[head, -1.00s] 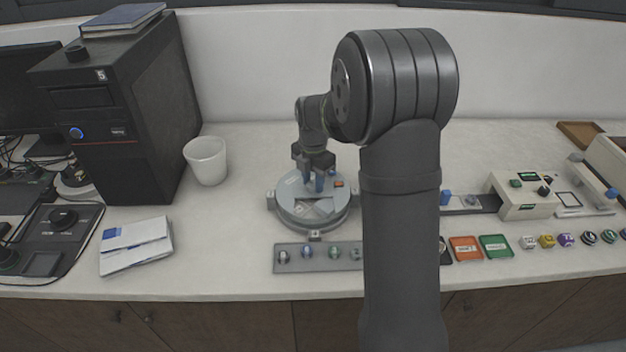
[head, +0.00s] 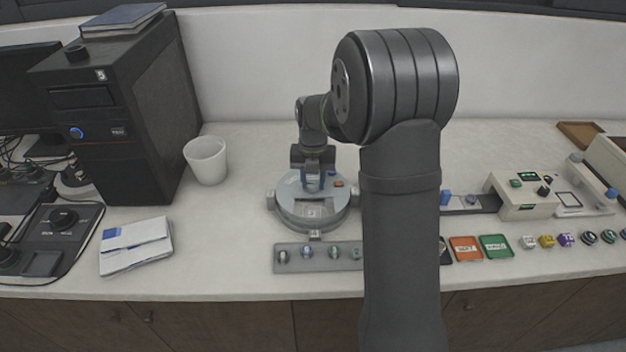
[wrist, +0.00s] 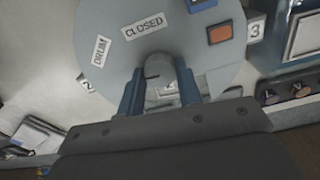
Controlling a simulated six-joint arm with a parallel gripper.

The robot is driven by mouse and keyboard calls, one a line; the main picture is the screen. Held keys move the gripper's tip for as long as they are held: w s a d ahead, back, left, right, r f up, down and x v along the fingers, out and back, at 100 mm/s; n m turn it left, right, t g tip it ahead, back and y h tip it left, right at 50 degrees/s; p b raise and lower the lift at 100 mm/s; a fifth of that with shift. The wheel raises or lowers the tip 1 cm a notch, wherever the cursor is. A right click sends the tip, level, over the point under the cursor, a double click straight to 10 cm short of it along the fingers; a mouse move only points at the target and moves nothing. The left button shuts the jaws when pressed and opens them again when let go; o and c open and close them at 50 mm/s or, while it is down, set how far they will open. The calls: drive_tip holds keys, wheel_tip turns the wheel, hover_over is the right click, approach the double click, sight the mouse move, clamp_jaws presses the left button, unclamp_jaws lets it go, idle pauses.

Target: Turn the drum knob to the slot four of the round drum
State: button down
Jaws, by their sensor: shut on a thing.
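The round drum (head: 290,208) is a grey disc on the counter, left of my arm's upright link. In the wrist view its top (wrist: 115,50) bears the labels "DRUM" and "CLOSED". Number tags 2 (wrist: 86,83) and 3 (wrist: 256,29) show at its rim; a tag for slot four is not readable. My gripper (head: 314,184) points down over the drum's middle. In the wrist view its blue fingers (wrist: 160,88) are shut on the grey, round-ended drum knob (wrist: 157,66). The gripper body hides the knob's near part.
An orange button (wrist: 220,34) sits on the drum's top. A grey strip with several small knobs (head: 325,257) lies in front of the drum. A white cup (head: 206,160) and black computer tower (head: 125,120) stand left. Orange and green trays (head: 495,247) lie right.

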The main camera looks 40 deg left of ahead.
sight(313, 184)
idle(0.5)
drive_tip(key=c, duration=1)
unclamp_jaws()
wheel_tip(313, 184, up, 17)
drive_tip(key=shift+r, duration=0.2)
